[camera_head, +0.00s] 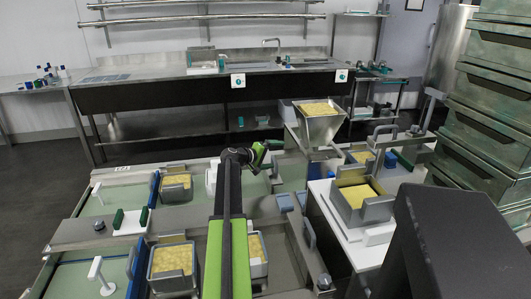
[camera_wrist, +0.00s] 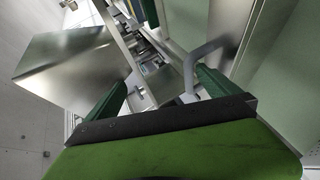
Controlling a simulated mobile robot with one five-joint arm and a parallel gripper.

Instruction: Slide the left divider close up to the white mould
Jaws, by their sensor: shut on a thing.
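My gripper (camera_head: 262,152) reaches over the back trough, at the end of my green and black arm. In the wrist view its dark green fingers (camera_wrist: 160,92) stand apart, with a bent grey handle (camera_wrist: 188,70) between them. What the handle belongs to is unclear. A blue divider (camera_head: 154,189) stands in the back trough left of a grey mould; another blue divider (camera_head: 132,266) stands in the front trough. A white piece (camera_head: 211,178) shows behind my arm.
Grey moulds with curd stand in the back trough (camera_head: 176,194) and front trough (camera_head: 172,281). A metal hopper (camera_head: 319,129) and another mould on a white stand (camera_head: 364,214) are to the right. Green trough floor (camera_head: 255,187) is bare beneath my gripper.

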